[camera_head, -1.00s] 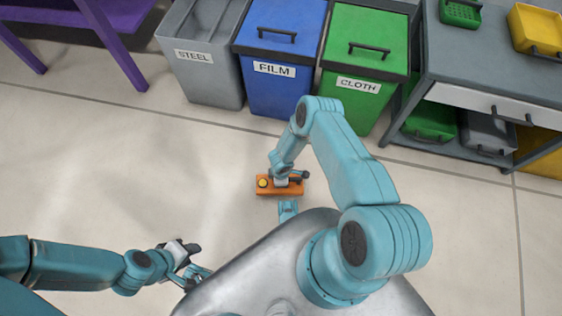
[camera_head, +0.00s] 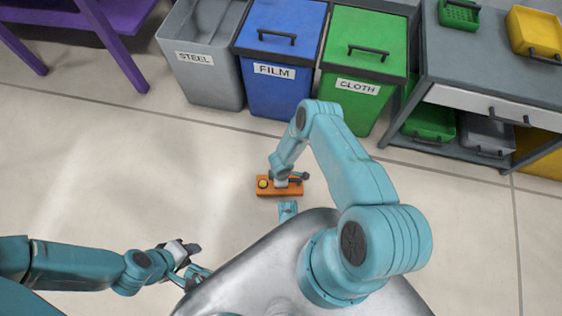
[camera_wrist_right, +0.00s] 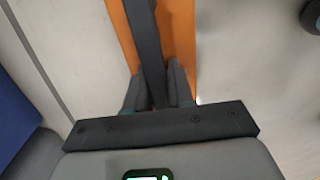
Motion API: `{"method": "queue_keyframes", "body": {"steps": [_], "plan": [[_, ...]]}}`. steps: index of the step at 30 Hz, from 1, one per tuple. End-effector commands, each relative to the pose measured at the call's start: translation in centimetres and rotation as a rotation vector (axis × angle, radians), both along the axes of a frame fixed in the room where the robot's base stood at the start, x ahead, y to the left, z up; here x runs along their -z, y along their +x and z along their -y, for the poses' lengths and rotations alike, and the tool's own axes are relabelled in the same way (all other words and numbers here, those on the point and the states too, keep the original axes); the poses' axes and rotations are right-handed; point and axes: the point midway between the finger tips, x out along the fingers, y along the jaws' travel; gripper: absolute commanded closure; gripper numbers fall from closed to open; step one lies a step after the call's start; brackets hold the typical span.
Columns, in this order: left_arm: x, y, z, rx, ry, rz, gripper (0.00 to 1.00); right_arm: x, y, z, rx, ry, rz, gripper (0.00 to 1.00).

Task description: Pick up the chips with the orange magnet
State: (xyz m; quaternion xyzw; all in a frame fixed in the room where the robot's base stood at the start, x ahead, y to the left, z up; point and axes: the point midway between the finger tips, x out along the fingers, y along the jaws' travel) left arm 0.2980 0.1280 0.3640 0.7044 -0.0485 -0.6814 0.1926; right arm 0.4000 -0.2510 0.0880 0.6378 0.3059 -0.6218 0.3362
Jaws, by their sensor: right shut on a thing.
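In the right wrist view, the fingers of my right gripper (camera_wrist_right: 156,88) close on the dark bar of the handle, with the orange body (camera_wrist_right: 121,25) beneath. My left gripper (camera_head: 190,258) is at the lower left, away from the magnet; its jaws are too small to read. I cannot make out any chips.
A grey STEEL bin (camera_head: 205,75), a blue FILM bin (camera_head: 275,90) and a green CLOTH bin (camera_head: 355,90) stand along the back. A grey workbench (camera_head: 480,75) with trays is at the right, a purple table (camera_head: 115,55) at the upper left. The floor between is clear.

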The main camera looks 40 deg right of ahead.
Motion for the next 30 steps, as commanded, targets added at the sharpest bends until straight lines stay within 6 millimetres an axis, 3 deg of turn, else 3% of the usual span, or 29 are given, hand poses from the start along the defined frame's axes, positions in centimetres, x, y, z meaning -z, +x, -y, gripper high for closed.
{"method": "queue_keyframes", "body": {"steps": [30], "plan": [[0.48, 0.0, 0.0, 0.0, 0.0, 0.0, 0.62, 0.34, -0.14, -0.02, 0.0, 0.002, -0.006, 1.0]]}}
